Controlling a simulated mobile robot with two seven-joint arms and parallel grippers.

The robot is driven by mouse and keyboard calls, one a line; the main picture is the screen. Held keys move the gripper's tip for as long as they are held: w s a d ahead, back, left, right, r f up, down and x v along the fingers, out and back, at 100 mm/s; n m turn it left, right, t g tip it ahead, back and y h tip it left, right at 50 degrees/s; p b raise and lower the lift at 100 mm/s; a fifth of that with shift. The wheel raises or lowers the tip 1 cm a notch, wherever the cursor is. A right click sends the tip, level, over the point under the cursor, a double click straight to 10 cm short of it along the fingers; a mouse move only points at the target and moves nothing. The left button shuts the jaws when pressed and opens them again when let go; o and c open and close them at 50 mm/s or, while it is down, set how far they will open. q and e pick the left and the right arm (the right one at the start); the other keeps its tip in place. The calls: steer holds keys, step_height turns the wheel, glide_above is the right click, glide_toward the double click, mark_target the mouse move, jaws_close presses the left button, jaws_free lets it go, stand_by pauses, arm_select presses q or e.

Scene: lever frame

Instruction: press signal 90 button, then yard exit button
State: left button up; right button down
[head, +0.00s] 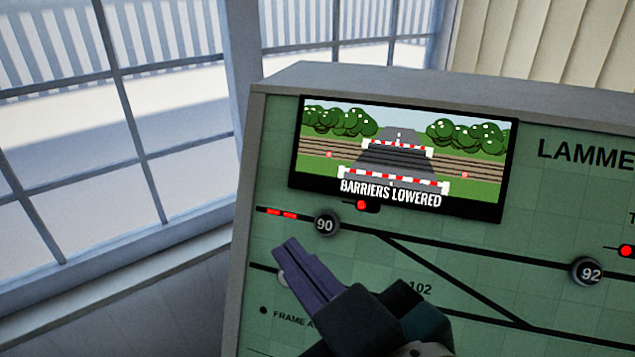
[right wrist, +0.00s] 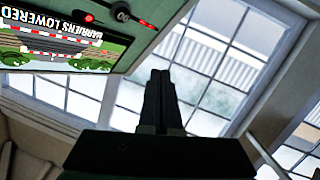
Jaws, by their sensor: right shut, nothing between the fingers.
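The signal 90 button (head: 326,225) is a round dark knob marked 90 on the green panel, on the upper track line below the screen. It likely shows as a dark knob (right wrist: 122,14) at the top of the right wrist view. My right gripper (head: 291,247) is shut and empty, its fingertips left of and a little below the 90 button in the picture. I cannot tell its distance from the panel. A pale round knob (head: 283,280) is partly hidden behind the fingers. No button labelled yard exit can be read. My left gripper is not in view.
The screen (head: 403,155) reads BARRIERS LOWERED, with a red light (head: 361,205) below it. A knob marked 92 (head: 587,271) is on the right. A red light (head: 626,251) shows above it. Windows (head: 100,120) stand left of the panel (head: 265,150).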

mark_target(326, 224)
steer(key=shift+f, duration=0.1)
steer(key=shift+w+d+f+b, duration=0.45)
steer(key=shift+w+f+b, duration=0.2)
steer(key=shift+w+b, duration=0.5)
steer(key=shift+w+d+f+b, duration=0.4)
steer(key=shift+w+f+b, duration=0.4)
steer(key=shift+w, duration=0.5)
steer(key=shift+w+d+f+b, duration=0.45)
steer(key=shift+w+f+b, duration=0.1)
steer(key=shift+w+b, duration=0.6)
steer(key=shift+w, duration=0.1)
